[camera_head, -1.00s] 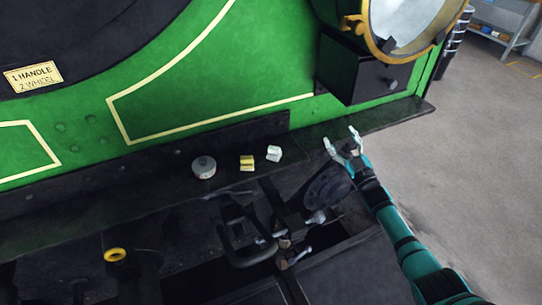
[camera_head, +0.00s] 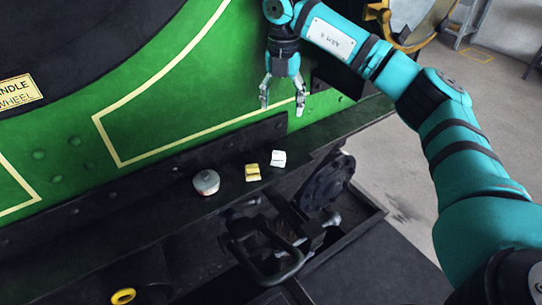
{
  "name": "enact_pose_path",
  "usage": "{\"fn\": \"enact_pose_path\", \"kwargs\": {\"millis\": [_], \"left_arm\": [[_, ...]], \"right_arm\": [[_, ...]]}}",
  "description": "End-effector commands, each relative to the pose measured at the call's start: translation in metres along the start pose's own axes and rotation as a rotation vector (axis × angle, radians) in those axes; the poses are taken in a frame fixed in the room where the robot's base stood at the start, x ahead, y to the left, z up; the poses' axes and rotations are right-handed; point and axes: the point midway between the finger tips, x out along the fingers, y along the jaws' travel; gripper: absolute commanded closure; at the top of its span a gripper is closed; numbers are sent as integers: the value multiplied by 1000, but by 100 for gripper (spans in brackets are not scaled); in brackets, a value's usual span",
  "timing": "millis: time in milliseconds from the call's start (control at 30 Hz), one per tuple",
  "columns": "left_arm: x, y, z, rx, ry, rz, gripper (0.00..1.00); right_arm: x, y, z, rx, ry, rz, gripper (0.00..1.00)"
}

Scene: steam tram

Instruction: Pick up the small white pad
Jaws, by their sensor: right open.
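The small white pad (camera_head: 278,159) lies on the dark ledge (camera_head: 235,189) below the green panel, to the right of a small yellow pad. My right gripper (camera_head: 282,106) points down above and behind the white pad, in front of the green panel in the picture. Its fingers are apart with nothing between them, and it is clear of the pad. My left gripper is not in view.
The yellow pad (camera_head: 252,172) sits close beside the white one, and a round grey tin (camera_head: 206,182) stands further left. A black hook-shaped coupling (camera_head: 272,262) is below the ledge. A yellow ring (camera_head: 123,296) is at the lower left.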

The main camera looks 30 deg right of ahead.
Motion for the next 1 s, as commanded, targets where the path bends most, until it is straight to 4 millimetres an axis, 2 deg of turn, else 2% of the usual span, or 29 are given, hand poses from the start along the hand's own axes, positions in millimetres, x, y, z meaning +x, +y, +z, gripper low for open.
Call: {"fn": "enact_pose_path", "kwargs": {"millis": [200, 400, 533, 767, 1000], "left_arm": [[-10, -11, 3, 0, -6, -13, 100], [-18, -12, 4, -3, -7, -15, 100], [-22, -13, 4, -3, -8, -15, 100], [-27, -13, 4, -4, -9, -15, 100], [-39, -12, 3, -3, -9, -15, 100]], "right_arm": [[46, 0, -2, -2, 7, -3, 35], [88, 0, -2, -4, 8, -1, 35], [106, 1, -2, -4, 8, 1, 35], [121, 2, -3, -6, 8, 1, 35], [156, 6, -6, -5, 8, 1, 35]]}}
